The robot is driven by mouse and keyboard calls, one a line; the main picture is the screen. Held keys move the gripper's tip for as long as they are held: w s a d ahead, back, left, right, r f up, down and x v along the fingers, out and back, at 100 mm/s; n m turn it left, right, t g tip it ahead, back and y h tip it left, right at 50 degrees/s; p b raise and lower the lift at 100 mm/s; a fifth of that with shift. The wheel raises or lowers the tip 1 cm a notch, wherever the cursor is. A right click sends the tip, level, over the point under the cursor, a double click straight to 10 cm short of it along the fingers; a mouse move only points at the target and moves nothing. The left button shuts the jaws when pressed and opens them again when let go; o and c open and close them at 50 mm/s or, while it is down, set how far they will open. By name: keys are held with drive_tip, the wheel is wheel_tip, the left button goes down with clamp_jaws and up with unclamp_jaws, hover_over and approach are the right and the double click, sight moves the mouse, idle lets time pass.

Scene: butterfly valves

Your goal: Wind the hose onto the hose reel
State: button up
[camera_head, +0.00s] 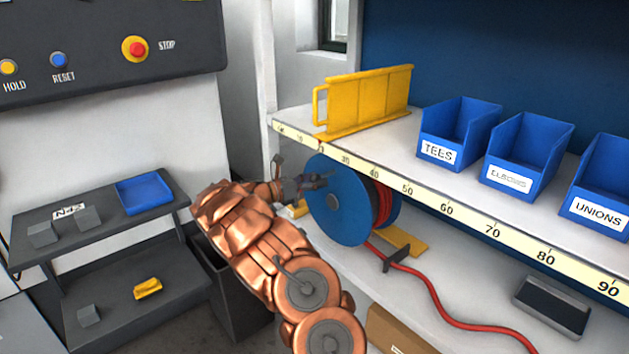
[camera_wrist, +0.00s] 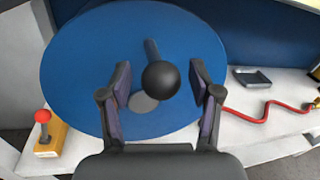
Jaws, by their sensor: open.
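The hose reel (camera_head: 340,212) has a blue disc side and sits under the marked shelf edge. Some red hose (camera_head: 382,203) is wound on it, and the rest runs out along the lower shelf to the right. In the wrist view the reel's blue disc (camera_wrist: 85,75) fills the middle, with a black ball knob (camera_wrist: 161,78) on a short crank standing out from it. My gripper (camera_wrist: 161,90) is open, with one finger on each side of the knob. I cannot tell whether the fingers touch it. In the head view my gripper (camera_head: 318,182) is at the reel's face.
A dark hose guide (camera_head: 395,258) stands by the red hose. A red-knobbed lever on a yellow block (camera_wrist: 45,140) is left of the reel. Blue bins (camera_head: 450,135) and a yellow rack (camera_head: 365,100) stand on the upper shelf. A dark cart (camera_head: 95,235) is at left.

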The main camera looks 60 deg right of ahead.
clamp_jaws()
idle(0.6)
drive_tip(key=shift+a, duration=0.15)
